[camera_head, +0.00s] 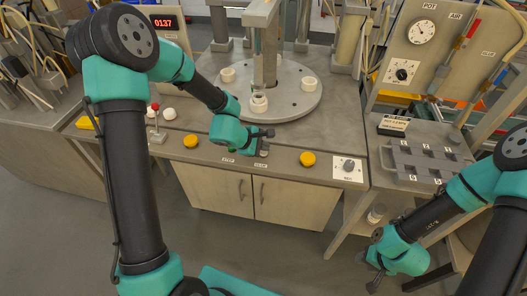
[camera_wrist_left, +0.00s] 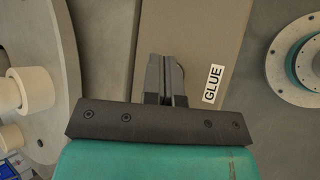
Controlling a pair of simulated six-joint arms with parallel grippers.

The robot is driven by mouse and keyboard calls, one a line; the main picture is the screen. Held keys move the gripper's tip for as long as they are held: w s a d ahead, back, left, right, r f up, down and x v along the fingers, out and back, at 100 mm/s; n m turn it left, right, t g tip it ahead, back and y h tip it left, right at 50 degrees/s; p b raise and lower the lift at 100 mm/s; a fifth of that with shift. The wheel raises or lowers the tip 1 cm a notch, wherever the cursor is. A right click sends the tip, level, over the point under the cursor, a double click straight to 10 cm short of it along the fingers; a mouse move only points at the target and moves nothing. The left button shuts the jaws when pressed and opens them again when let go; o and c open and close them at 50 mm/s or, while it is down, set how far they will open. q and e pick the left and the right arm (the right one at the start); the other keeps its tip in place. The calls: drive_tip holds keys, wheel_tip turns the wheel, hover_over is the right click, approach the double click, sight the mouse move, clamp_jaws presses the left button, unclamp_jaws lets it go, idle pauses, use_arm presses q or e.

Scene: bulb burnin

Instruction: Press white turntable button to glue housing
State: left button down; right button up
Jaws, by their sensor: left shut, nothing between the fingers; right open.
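The round grey turntable (camera_head: 285,112) stands behind the front panel and carries several white housings; one housing (camera_head: 259,103) sits under the vertical dispenser column (camera_head: 266,55). My left gripper (camera_head: 264,142) is shut and empty, over the panel by the GLUE label (camera_head: 261,167). In the left wrist view its closed fingers (camera_wrist_left: 166,78) point at the panel beside the GLUE label (camera_wrist_left: 213,84). No white button shows clearly there; the fingers cover that spot, and I cannot tell whether they touch anything. My right gripper (camera_head: 371,271) is open and empty at the lower right, below the bench.
Yellow buttons (camera_head: 307,159) (camera_head: 190,141) and a knob (camera_head: 348,165) sit along the panel. A red-topped lever (camera_head: 155,108) stands at left. A slotted grey block (camera_head: 418,160) and gauge board (camera_head: 421,32) are at right. The floor in front is clear.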

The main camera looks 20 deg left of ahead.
sight(263, 153)
use_arm(q)
drive_tip(key=shift+r, duration=0.5)
drive_tip(key=shift+r, duration=2.5)
